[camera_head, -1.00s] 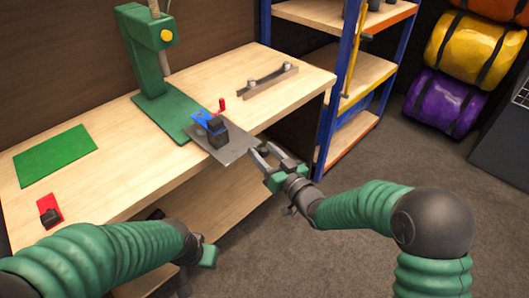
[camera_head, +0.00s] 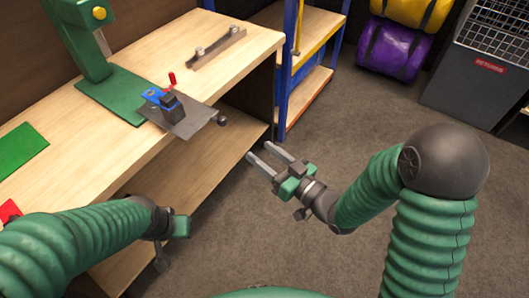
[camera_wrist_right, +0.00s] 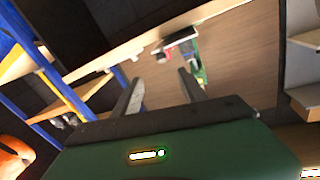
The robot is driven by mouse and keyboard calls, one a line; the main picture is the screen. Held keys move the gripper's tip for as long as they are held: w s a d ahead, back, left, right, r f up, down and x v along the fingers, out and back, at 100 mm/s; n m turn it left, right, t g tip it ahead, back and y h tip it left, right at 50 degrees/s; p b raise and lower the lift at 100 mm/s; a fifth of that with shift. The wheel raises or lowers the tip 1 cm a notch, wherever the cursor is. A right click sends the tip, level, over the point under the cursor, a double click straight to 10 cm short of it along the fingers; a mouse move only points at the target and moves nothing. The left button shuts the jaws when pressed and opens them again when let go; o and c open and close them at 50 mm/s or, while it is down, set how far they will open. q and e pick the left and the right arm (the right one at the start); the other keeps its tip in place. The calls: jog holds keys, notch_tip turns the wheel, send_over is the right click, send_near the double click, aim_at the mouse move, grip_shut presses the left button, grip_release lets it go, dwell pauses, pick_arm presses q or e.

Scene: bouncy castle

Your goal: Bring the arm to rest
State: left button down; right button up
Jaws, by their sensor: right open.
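My right gripper (camera_head: 266,154) is open and empty, held in the air in front of the wooden workbench (camera_head: 240,62), apart from its front edge. Its two fingers (camera_wrist_right: 160,88) also show spread in the right wrist view, with nothing between them. The right arm is bent, its green sleeved links at the right of the head view. My left arm comes in from the left over the bench's near side. Its gripper (camera_head: 172,245) is partly hidden and seen from the side, so its jaws cannot be made out.
On the bench are a green press (camera_head: 78,45), a grey plate (camera_head: 187,124) with a blue and black vise (camera_head: 165,98), a metal bar (camera_head: 217,47) and a green mat (camera_head: 17,148). A blue-framed shelf (camera_head: 290,75) stands behind. The floor at centre right is clear.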

jog(key=shift+w+f, duration=0.1)
dwell(0.3)
jog(key=d+f+m+g+h, duration=0.2)
jog(key=d+f+g+h, duration=0.2)
jog(key=d+f+h, duration=0.6)
jog(key=s+d+m+g+h, duration=0.1)
jog(key=s+d+m+g, duration=0.2)
jog(key=s, duration=0.5)
jog(key=s+d+m+g+h, duration=0.1)
jog(key=s+d+g, duration=0.25)
jog(key=s, duration=0.45)
notch_tip(320, 180, up, 18)
jog(key=p, duration=1.9)
jog(key=shift+w+a, duration=0.35)
jog(key=shift+w, duration=0.1)
jog(key=shift+g, duration=0.25)
